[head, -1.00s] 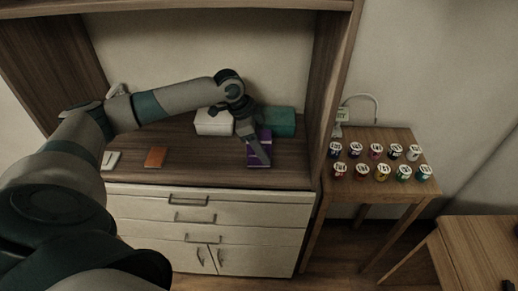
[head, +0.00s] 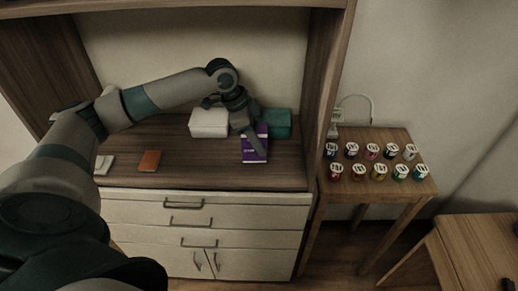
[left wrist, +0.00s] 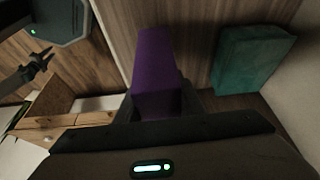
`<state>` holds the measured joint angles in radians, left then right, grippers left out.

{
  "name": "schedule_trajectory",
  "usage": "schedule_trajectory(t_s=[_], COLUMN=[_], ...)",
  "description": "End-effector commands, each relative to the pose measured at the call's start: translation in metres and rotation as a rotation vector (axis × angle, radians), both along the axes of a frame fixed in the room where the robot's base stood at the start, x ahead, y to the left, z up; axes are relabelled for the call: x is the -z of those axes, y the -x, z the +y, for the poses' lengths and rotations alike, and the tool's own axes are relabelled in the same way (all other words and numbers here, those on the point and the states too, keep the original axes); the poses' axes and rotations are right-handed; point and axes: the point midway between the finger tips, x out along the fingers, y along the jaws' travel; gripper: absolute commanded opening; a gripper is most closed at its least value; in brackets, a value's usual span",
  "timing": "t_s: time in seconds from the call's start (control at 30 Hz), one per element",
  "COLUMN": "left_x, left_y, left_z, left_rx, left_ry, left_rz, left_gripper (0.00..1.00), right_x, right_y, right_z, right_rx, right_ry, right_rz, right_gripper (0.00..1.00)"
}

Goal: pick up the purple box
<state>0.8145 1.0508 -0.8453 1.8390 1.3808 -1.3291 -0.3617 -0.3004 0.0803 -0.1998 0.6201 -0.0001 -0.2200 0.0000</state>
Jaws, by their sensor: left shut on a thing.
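The purple box (head: 254,150) is at the right part of the cabinet's wooden counter, with small pale lettering on its face. My left gripper (head: 256,138) comes down over it from above and behind and is shut on it, hiding part of its upper half. In the left wrist view the purple box (left wrist: 156,72) stands out from between the dark fingers (left wrist: 160,104). I cannot tell whether the box touches the counter. A dark claw-like shape (left wrist: 28,74) at the left of the wrist view may be my right gripper; its opening is unclear.
A white box (head: 209,122) and a teal box (head: 279,123) stand behind the purple one, left and right. A brown flat item (head: 150,160) and a pale one (head: 104,164) lie at left. The cabinet's side panel (head: 321,90) rises at right. A side table (head: 378,141) holds several jars.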

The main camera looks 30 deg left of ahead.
Motion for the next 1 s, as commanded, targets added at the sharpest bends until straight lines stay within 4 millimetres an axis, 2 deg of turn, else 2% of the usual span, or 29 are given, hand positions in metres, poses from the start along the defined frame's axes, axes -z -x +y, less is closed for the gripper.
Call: schedule_trajectory(t_s=[0.07,0.4,0.6,0.8,1.0], left_x=[-0.011,-0.050,-0.069,-0.079,-0.081], left_y=[-0.001,-0.004,-0.004,-0.005,-0.004], left_z=[-0.002,-0.070,-0.099,-0.114,-0.117], left_rx=[0.003,0.007,0.004,0.001,0.000], left_ry=[0.001,0.001,0.000,0.001,0.000], left_rz=[-0.006,-0.007,-0.005,-0.003,-0.001], left_gripper=[0.08,0.08,0.08,0.08,0.08], right_x=[0.010,0.029,0.037,0.040,0.040], right_y=[0.000,-0.001,-0.001,-0.001,-0.001], right_z=[-0.001,-0.001,-0.001,-0.001,-0.001], right_rx=[0.000,0.000,0.000,0.000,0.000], right_ry=[0.001,0.001,0.001,0.001,0.001], right_rz=[0.000,-0.001,-0.001,0.000,0.000], right_gripper=[0.31,0.31,0.31,0.31,0.31])
